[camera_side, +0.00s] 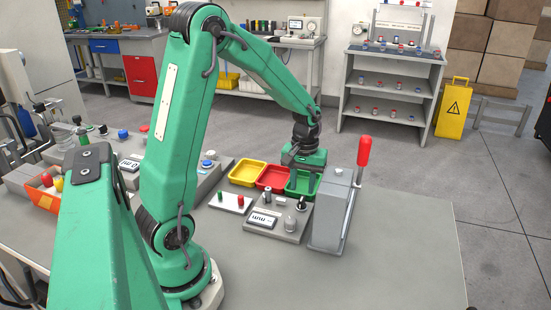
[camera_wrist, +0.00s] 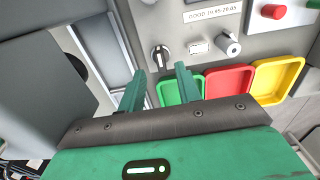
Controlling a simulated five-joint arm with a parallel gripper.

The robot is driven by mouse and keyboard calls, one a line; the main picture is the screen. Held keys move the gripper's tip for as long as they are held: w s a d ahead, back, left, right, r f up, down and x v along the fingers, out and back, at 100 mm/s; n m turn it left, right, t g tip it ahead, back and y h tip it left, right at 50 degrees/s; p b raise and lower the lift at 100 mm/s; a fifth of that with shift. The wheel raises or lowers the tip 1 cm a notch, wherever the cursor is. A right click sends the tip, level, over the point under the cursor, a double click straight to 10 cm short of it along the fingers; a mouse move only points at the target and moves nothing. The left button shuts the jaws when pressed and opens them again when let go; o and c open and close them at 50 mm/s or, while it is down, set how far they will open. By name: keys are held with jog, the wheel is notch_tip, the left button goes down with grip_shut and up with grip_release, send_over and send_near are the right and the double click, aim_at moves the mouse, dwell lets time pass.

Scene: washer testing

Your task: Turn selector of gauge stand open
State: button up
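The gauge stand (camera_side: 270,231) is a grey box on the bench with a small display and knobs. A black and silver knob with a pointer-like bar, which looks like the selector (camera_wrist: 160,57), shows in the wrist view just past my fingertips, in line with the gap between them. It also shows at the stand's back right in the side view (camera_side: 301,204). A round silver knob (camera_wrist: 229,43) is to its right in the wrist view. My gripper (camera_wrist: 160,78) is open and empty, apart from the selector. In the side view my gripper (camera_side: 303,160) is behind the stand, its fingertips unclear.
Green (camera_side: 303,183), red (camera_side: 272,177) and yellow (camera_side: 246,172) trays lie behind the stand. A grey press-like unit (camera_side: 332,212) with a red-handled lever (camera_side: 363,152) stands close on the right. A white plate with buttons (camera_side: 230,203) is on the left. The front bench is clear.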

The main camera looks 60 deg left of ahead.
aim_at(302, 200)
jog(key=shift+r, duration=1.35)
jog(key=shift+r, duration=0.1)
jog(key=shift+s+d+r, duration=0.1)
jog(key=shift+d+r, duration=0.25)
jog(key=shift+r, duration=0.1)
jog(key=s+d+r+m+t, duration=0.5)
jog(key=s+d+r+m, duration=0.4)
jog(key=s+d+r, duration=0.3)
jog(key=shift+s+r+t, duration=0.2)
jog(key=shift+s+t, duration=0.1)
jog(key=shift+s, duration=0.4)
